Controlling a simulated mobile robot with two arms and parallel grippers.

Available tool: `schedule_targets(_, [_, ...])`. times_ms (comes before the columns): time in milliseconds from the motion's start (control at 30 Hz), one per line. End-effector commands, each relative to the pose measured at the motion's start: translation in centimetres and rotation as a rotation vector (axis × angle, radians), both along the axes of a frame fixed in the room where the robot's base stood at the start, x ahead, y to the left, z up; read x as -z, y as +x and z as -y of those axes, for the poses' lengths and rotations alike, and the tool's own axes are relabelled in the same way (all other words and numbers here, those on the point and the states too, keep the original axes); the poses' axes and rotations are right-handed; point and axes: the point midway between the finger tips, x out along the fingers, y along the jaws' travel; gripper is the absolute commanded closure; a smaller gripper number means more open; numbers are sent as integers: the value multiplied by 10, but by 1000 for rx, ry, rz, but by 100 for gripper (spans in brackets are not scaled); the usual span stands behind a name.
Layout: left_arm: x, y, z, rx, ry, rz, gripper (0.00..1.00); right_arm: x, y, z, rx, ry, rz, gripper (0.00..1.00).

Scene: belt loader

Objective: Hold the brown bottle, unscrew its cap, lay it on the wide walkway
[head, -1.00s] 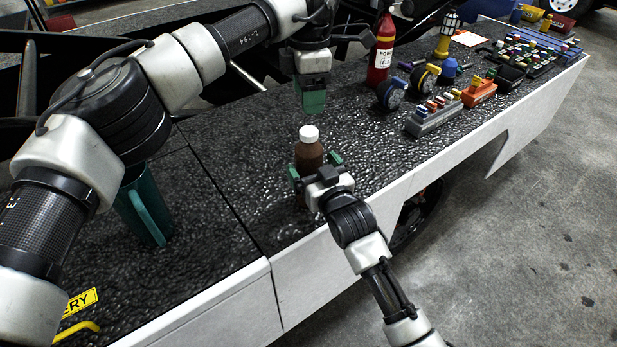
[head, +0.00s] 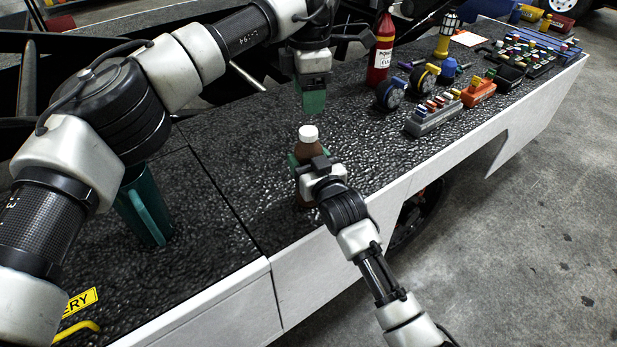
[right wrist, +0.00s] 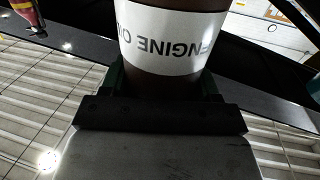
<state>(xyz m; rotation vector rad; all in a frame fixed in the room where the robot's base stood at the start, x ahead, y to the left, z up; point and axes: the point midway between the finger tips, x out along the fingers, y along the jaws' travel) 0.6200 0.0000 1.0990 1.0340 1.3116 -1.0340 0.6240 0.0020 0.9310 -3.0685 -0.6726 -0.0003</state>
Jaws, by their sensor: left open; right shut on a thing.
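The brown bottle (head: 309,152) stands upright on the dark textured walkway (head: 240,190), near its front edge. Its white cap (head: 308,134) is on top. In the right wrist view the bottle (right wrist: 172,40) shows a white label reading "ENGINE O...", upside down. My right gripper (head: 311,163) is shut on the bottle's body from the front and hides part of it. My left gripper (head: 312,98), with green fingertips, points down above and slightly behind the cap, apart from it. It is open and empty.
A red bottle (head: 381,50) stands behind at right. Black wheels (head: 391,94), a grey block tray (head: 434,117) and an orange one (head: 479,92) lie further right. The walkway between bottle and wheels is clear.

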Motion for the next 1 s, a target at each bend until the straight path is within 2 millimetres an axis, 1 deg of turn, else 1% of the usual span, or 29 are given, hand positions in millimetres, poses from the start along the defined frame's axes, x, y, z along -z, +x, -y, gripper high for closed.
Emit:
schedule_targets(33, [0, 0, 0, 0, 0, 0, 38, 0, 0, 0, 0, 0, 0, 76])
schedule_targets(100, [0, 0, 0, 0, 0, 0, 38, 0, 0, 0, 0, 0, -1, 87])
schedule_targets(200, [0, 0, 0, 18, 0, 0, 38, 0, 0, 0, 0, 0, -1, 100])
schedule_targets(267, [0, 0, 0, 53, 0, 0, 38, 0, 0, 0, 0, 0, -1, 100])
schedule_targets(367, [0, 0, 0, 165, 0, 0, 38, 0, 0, 0, 0, 0, -1, 100])
schedule_targets(467, [0, 0, 0, 339, -1, 0, 38, 0, 0, 0, 0, 0, -1, 100])
schedule_targets(1000, [0, 0, 0, 1436, -1, -1, 38, 1, 0, 0, 0, -1, -2, 100])
